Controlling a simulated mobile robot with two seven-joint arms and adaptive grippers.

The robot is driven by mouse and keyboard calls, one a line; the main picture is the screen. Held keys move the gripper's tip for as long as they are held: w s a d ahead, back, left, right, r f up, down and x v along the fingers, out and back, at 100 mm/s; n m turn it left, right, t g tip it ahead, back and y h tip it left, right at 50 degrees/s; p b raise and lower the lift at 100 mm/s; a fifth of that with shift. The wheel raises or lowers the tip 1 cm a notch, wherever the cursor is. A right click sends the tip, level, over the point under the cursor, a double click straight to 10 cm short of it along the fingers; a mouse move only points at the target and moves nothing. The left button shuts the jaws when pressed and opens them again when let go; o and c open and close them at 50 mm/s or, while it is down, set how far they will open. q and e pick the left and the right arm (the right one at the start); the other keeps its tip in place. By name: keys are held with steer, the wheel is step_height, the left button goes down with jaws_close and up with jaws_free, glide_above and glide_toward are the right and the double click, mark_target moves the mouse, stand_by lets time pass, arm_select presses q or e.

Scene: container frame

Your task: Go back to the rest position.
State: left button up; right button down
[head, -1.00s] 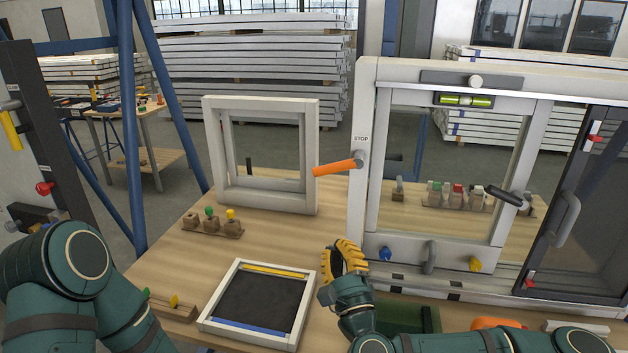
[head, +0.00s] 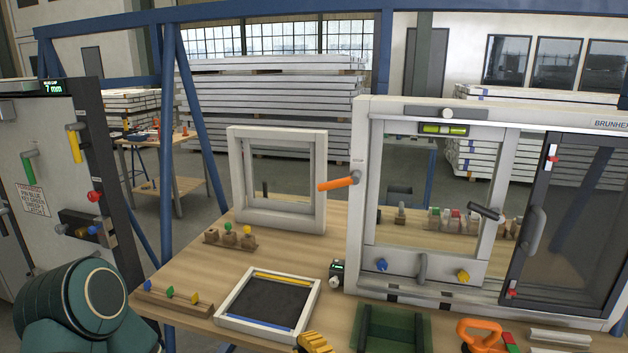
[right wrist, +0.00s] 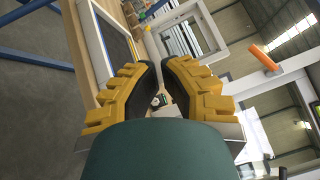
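My right gripper (head: 314,343) shows as yellow ribbed fingers at the bottom edge of the head view, cut off by the frame, just in front of the shallow tray. In the right wrist view its two yellow fingers with dark pads (right wrist: 161,82) stand apart with a narrow gap and nothing held between them. Part of my left arm (head: 80,305) fills the bottom left corner of the head view. My left gripper is outside the frame.
A white-framed dark tray (head: 268,301), a green bin (head: 391,330) and an orange-handled tool (head: 480,333) lie along the bench front. A small white frame (head: 278,222) and a large window frame (head: 362,210) stand behind. A grey panel (head: 60,170) is at left.

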steer(key=s+f+n+g+h, duration=0.1)
steer(key=s+f+n+g, duration=0.4)
steer(key=f, duration=0.4)
steer(key=s+f+n+g, duration=0.5)
steer(key=f, duration=0.4)
steer(key=s+d+f+n+g+h, duration=0.1)
steer(key=s+d+f+g+h, duration=0.1)
steer(key=d, duration=0.4)
steer(key=s+d+f+n+g+h, duration=0.2)
steer(key=s+d+f+h, duration=0.1)
steer(key=d, duration=0.3)
steer(key=shift+s+f, duration=0.6)
steer(key=shift+f, duration=0.2)
